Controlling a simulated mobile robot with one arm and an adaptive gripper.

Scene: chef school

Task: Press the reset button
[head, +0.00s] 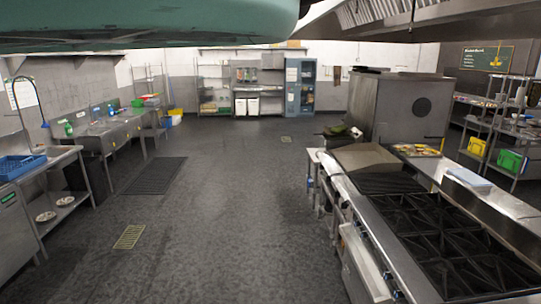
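I cannot make out a reset button anywhere in the head view. My gripper is not in view. A large teal shape, very close to the camera, hides the top left of the picture. I cannot tell what it is.
A stove with black grates (440,235) fills the lower right, with a large steel box (402,108) behind it. Steel sink counters (105,130) and a blue crate (20,166) are on the left. Shelves and a blue-grey cabinet (291,87) line the back wall. The dark floor (225,210) between is clear.

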